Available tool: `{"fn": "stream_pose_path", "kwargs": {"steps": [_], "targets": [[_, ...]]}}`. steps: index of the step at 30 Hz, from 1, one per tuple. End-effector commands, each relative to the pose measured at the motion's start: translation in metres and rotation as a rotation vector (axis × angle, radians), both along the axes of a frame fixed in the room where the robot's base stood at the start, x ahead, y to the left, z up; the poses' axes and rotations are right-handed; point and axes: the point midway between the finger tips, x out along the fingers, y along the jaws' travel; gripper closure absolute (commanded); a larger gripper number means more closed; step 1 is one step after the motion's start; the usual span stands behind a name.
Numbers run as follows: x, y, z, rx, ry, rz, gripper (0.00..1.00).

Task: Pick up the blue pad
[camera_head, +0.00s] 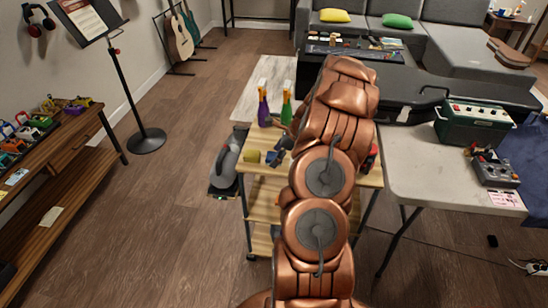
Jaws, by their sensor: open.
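A wooden cart (266,193) stands in the middle, partly hidden by my copper arm. My gripper (276,157) shows as a small dark blue-grey shape at the arm's left side, low over the cart top. It is open. I cannot make out a separate blue pad; one may be hidden by the gripper or the arm. A small yellow-green block (253,156) lies on the cart to the left of the gripper.
A purple spray bottle (263,108) and a green one (286,107) stand at the cart's back. A grey vacuum-like tool (226,165) hangs at its left side. A white table (418,165) stands right, with a green case (473,126). The floor on the left is free.

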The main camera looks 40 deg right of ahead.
Motion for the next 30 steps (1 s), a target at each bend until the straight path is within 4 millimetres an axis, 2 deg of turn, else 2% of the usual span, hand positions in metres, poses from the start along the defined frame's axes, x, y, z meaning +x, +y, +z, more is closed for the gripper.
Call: {"fn": "stream_pose_path", "kwargs": {"steps": [8, 23, 30], "targets": [[0.0019, 0.0006, -0.0034, -0.002, -0.001, 0.0, 0.2], [0.002, 0.0003, -0.003, -0.003, -0.002, -0.001, 0.72], [0.0021, 0.0001, -0.002, -0.003, -0.002, -0.001, 0.72]]}}
